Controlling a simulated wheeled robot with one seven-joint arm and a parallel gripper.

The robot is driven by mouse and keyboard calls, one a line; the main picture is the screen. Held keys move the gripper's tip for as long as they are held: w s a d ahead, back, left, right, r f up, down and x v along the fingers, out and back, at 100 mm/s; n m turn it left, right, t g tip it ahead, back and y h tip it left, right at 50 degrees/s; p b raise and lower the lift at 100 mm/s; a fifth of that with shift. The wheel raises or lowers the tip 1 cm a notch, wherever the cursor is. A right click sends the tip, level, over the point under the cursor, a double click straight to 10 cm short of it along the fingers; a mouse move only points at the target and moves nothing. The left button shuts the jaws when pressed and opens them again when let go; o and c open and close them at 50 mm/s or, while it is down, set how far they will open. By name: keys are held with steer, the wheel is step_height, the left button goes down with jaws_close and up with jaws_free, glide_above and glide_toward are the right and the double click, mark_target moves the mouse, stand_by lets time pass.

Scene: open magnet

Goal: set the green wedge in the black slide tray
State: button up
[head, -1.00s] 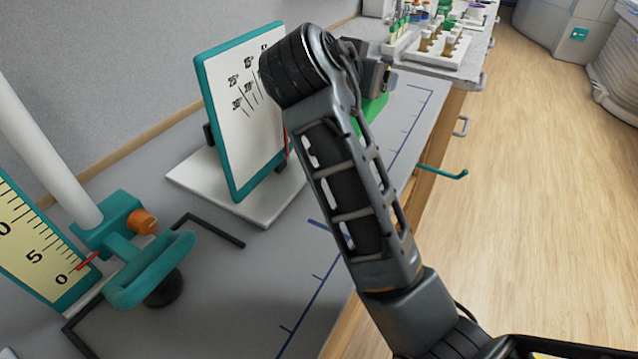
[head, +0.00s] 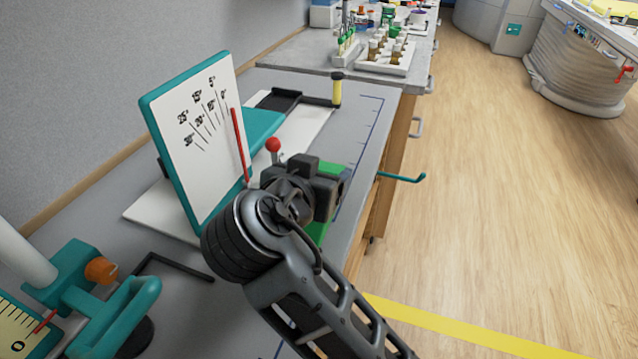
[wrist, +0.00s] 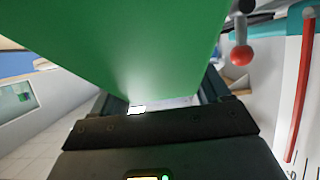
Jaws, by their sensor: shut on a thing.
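The green wedge (head: 318,233) shows as small green patches below and beside my gripper (head: 320,190) in the head view; the rest of it is hidden. In the wrist view the wedge (wrist: 135,45) is a broad green face filling the upper middle. My gripper is shut on it, holding it over the bench, right of the angle board. A black piece (head: 276,100), seemingly the black slide tray, lies beyond the angle board on a white base, partly hidden. My gripper is nearer to the camera than this piece and apart from it.
The angle board (head: 190,140) with a red pointer (head: 240,145) stands left of my gripper. A red-knobbed lever (head: 273,146) is close to my gripper; its knob shows in the wrist view (wrist: 241,55). A yellow-marked post (head: 337,92) and a tube rack (head: 385,55) stand farther back.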

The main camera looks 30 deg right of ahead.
mark_target(316, 231)
steer(key=shift+f, duration=1.45)
steer(key=shift+f, duration=0.15)
steer(key=o, duration=1.1)
steer(key=v, duration=1.2)
steer(key=shift+b, duration=0.35)
steer(key=shift+s, duration=0.1)
